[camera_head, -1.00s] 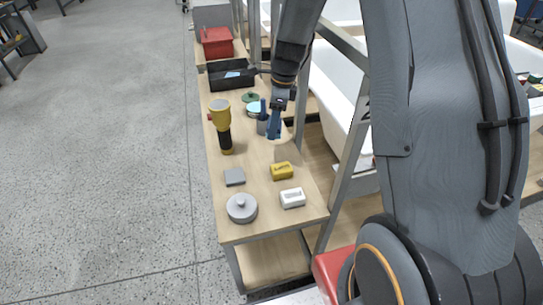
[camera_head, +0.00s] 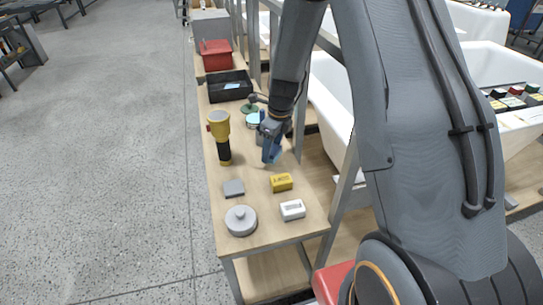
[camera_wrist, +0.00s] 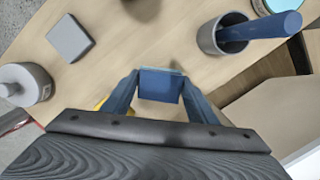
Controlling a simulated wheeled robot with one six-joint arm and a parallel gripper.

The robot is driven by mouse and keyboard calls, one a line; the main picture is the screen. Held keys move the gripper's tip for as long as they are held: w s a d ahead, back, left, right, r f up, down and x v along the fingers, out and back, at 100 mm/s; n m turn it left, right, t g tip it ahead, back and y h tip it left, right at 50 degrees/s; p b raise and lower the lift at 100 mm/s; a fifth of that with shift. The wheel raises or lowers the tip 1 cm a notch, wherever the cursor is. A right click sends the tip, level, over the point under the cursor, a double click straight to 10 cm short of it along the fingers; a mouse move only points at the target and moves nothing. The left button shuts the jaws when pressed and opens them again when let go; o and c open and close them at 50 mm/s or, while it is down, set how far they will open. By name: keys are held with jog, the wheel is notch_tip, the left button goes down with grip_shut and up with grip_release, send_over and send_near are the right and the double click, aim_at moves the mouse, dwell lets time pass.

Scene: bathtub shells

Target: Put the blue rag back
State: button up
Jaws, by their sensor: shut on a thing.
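My gripper (camera_head: 269,152) is above the wooden bench, right of the yellow flashlight-like thing. In the wrist view the two blue fingers (camera_wrist: 160,100) close on a small blue piece (camera_wrist: 160,84), apparently the blue rag, with a paler far edge. In the head view the rag cannot be told apart from the blue fingers. The held piece appears clear of the things around it; its height over the bench is hard to judge. A grey cup (camera_wrist: 211,40) with a blue-handled tool (camera_wrist: 262,27) in it stands beyond the fingers.
The bench holds a yellow-black flashlight (camera_head: 221,135), grey slab (camera_head: 234,188), yellow box (camera_head: 281,182), white box (camera_head: 292,209) and grey lidded pot (camera_head: 241,221). A black tray (camera_head: 228,97) and red bin (camera_head: 216,55) stand at the back. Metal posts and white tubs are at right.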

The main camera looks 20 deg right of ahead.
aim_at(272, 156)
jog(key=shift+f, duration=1.6)
jog(key=shift+f, duration=0.15)
jog(key=o, duration=1.3)
jog(key=r, duration=0.4)
jog(key=d+r, duration=0.1)
jog(key=r, duration=0.2)
jog(key=s+r+b, duration=0.1)
jog(key=r, duration=0.3)
jog(key=shift+s+d+r, duration=0.1)
jog(key=shift+d+r, duration=0.05)
jog(key=shift+r, duration=0.2)
jog(key=shift+s+r+n, duration=0.35)
jog(key=shift+r+n, duration=0.05)
jog(key=shift+r, duration=0.05)
jog(key=s+r+n, duration=0.2)
jog(key=s+n, duration=1)
jog(key=n, duration=0.1)
jog(key=s+a+r+n+g+h, duration=0.1)
jog(key=s+r+n, duration=0.2)
jog(key=s+n, duration=0.9)
jog(key=shift+a+n, duration=0.3)
jog(key=shift+n, duration=0.3)
